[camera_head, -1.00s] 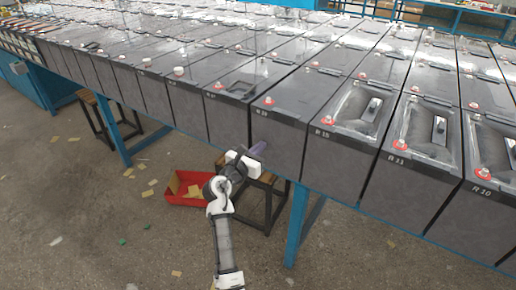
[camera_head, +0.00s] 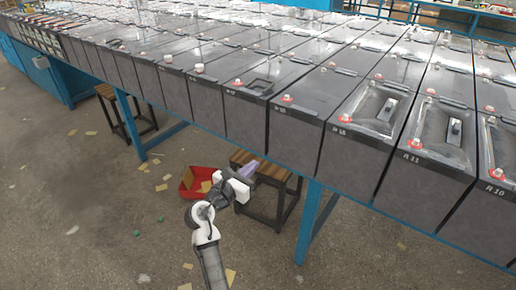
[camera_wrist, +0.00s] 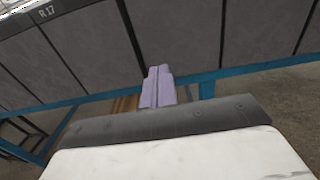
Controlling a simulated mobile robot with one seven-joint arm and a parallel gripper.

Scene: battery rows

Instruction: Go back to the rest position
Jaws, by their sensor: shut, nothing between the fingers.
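My gripper (camera_head: 247,170) is at the end of my arm, low in front of the battery rows in the head view. Its lilac fingers are together with nothing between them. The fingers also show in the wrist view (camera_wrist: 157,87), pointing toward the lower part of the dark battery fronts. My gripper appears over the near edge of a wooden stool (camera_head: 268,171) in the head view. I cannot tell whether it touches anything.
Grey batteries (camera_head: 295,139) stand in long rows on a blue frame (camera_head: 311,215). A red box (camera_head: 188,191) with yellowish pieces inside is left of my gripper. Another stool (camera_head: 133,119) stands further left. Paper scraps lie on the open floor (camera_head: 100,225).

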